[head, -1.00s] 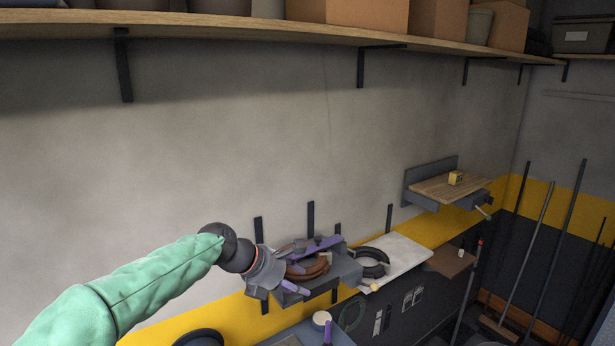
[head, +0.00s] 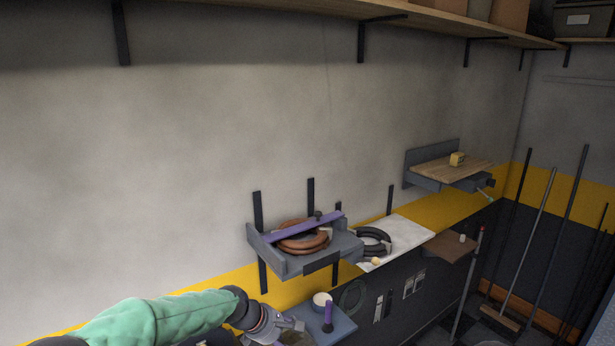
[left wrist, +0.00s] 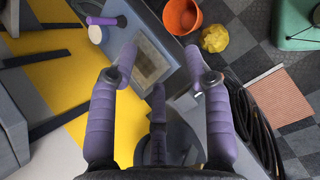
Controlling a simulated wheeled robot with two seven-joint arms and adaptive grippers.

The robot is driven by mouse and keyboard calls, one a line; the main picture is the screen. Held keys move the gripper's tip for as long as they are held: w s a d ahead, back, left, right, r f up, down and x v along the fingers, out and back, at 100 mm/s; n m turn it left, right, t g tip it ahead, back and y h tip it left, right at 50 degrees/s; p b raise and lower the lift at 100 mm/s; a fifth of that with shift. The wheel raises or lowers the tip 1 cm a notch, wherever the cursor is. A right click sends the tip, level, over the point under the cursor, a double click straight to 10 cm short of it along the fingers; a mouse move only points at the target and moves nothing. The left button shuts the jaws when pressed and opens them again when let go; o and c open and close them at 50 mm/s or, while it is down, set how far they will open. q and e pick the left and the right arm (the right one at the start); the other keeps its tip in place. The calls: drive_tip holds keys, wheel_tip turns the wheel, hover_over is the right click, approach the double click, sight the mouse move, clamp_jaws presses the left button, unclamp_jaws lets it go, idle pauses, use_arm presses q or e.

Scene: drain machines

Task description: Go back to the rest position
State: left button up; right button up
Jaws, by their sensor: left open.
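My left gripper (head: 285,333) is low at the bottom edge of the head view, below the wall shelf and beside a lower grey-blue surface. In the left wrist view its purple fingers (left wrist: 162,58) are spread apart with nothing between them. The fingers are over a grey surface with a mesh-like rectangular panel (left wrist: 158,62). My right gripper is in neither view.
A grey wall shelf (head: 290,262) holds a brown hose coil (head: 303,240) and a purple bar (head: 300,227). Orange bucket (left wrist: 180,16) and yellow crumpled item (left wrist: 214,39) lie beyond. Open air fronts the wall.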

use_arm(q)
drive_tip(key=s+a+f+m+g+y+b, duration=0.1)
drive_tip(key=s+f+m+b, duration=0.25)
drive_tip(key=f, duration=0.95)
drive_tip(key=s+a+f+m+b, duration=0.2)
drive_tip(key=s+f+b, duration=0.3)
drive_tip(key=f, duration=0.8)
drive_tip(key=s+a+f+m+g+y+b, duration=0.1)
drive_tip(key=s+f+m+b, duration=0.3)
drive_tip(key=f, duration=0.9)
drive_tip(key=s+f+m+g+b, duration=0.1)
drive_tip(key=s+f+m+b, duration=0.7)
drive_tip(key=s+f, duration=1)
wheel_tip(320, 180, down, 3)
drive_tip(key=b, duration=0.4)
drive_tip(key=shift+s+a+g, duration=0.15)
drive_tip(key=shift+s+g, duration=0.2)
drive_tip(key=shift+g, duration=0.05)
